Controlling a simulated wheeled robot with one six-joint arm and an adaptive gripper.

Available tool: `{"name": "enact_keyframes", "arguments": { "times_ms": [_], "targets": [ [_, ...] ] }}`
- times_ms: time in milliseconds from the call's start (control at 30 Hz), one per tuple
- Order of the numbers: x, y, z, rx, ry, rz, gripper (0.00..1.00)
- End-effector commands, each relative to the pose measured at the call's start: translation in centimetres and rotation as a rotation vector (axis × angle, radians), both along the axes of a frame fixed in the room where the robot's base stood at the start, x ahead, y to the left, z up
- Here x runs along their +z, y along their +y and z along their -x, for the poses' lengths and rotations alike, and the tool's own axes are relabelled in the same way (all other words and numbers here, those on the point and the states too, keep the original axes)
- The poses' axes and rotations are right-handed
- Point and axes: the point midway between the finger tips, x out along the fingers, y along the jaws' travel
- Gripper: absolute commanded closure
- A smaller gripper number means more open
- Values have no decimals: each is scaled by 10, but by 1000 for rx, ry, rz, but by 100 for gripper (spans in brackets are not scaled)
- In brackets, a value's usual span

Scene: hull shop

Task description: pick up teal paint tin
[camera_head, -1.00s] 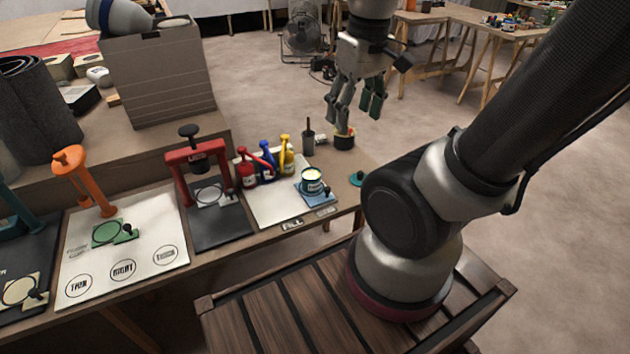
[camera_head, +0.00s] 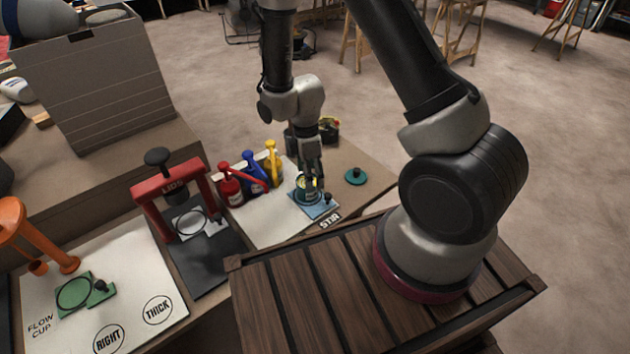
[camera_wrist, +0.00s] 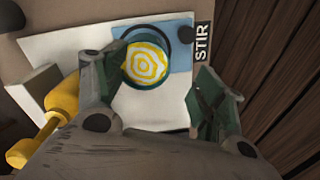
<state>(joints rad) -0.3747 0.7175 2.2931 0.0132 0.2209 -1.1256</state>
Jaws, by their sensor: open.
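The teal paint tin (camera_head: 303,194) stands upright on a blue pad (camera_head: 323,207) at the right end of a white board. It is open at the top, and the wrist view shows yellow and white swirled paint inside the tin (camera_wrist: 148,64). My gripper (camera_head: 312,184) points down at the tin and partly hides it in the head view. In the wrist view my gripper (camera_wrist: 160,66) is open, with the tin between the fingers but nearer the left one, which overlaps its edge. I cannot tell whether they touch.
Red (camera_head: 230,187), blue (camera_head: 254,175) and yellow (camera_head: 273,165) bottles stand left of the tin. A teal disc with a knob (camera_head: 356,177) lies to the right. A red press (camera_head: 165,195) stands further left. A slatted wooden top (camera_head: 330,300) is in front.

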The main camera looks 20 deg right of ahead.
Motion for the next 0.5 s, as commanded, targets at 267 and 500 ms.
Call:
{"name": "enact_keyframes", "arguments": {
  "times_ms": [267,500],
  "targets": [
    [-4,7,-19,220,-73,-39,30],
    [-32,7,-17,230,-71,-39,30]
  ]
}}
